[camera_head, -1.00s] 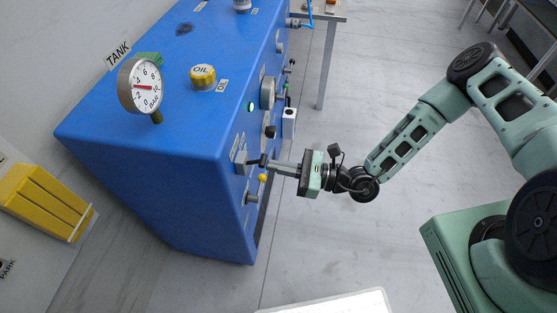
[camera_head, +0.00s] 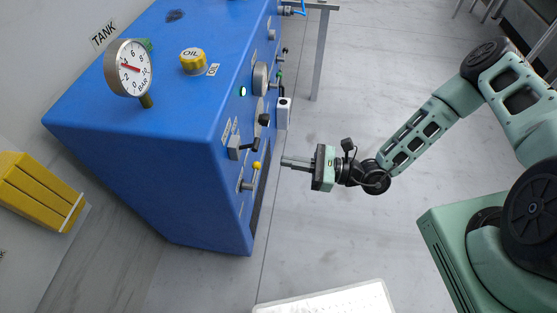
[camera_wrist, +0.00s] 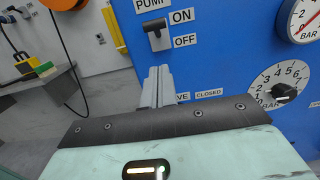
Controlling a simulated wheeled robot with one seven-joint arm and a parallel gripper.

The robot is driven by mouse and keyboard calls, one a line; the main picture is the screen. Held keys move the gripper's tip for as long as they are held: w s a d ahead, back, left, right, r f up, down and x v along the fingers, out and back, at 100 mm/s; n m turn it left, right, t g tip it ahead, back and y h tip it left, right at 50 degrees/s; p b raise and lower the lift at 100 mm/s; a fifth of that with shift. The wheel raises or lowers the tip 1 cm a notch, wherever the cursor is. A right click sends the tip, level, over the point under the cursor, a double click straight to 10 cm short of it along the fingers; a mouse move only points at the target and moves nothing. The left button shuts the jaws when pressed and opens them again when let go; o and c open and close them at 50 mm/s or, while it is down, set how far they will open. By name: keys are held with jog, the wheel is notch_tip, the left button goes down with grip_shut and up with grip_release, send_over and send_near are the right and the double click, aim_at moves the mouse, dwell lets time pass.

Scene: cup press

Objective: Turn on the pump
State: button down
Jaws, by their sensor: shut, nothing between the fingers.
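The pump switch (camera_wrist: 158,38) is a grey box with a black lever on the blue machine's panel, with PUMP, ON and OFF labels around it. In the wrist view the lever's black end is at the top, near the ON label. In the head view the switch (camera_head: 235,148) shows its lever sticking out from the panel and slightly up. My gripper (camera_head: 284,161) is shut and empty, apart from the lever by a short gap. Its fingertips (camera_wrist: 153,76) show below the switch in the wrist view.
The blue machine (camera_head: 150,160) carries a tank gauge (camera_head: 130,68), a yellow oil cap (camera_head: 193,61) and a yellow knob (camera_head: 257,165) below the switch. A dial (camera_wrist: 283,92) is to the right in the wrist view. The floor around my arm is clear.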

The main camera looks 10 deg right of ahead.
jog(key=b+v, duration=0.1)
jog(key=v, duration=0.6)
jog(key=shift+d, duration=0.15)
jog(key=shift+f, duration=0.15)
jog(key=s+a+r+n+g+h, duration=0.1)
jog(key=s+r+n+h, duration=0.3)
jog(key=r+n, duration=0.4)
jog(key=s+a+r+n+g+h, duration=0.1)
jog(key=s+r+n+g+h, duration=0.2)
jog(key=n, duration=0.8)
jog(key=s+a+r+n+g+h, duration=0.2)
jog(key=s+r+n+h, duration=0.5)
jog(key=r+n+h, duration=0.3)
notch_tip(320, 180, up, 4)
jog(key=shift+f, duration=0.2)
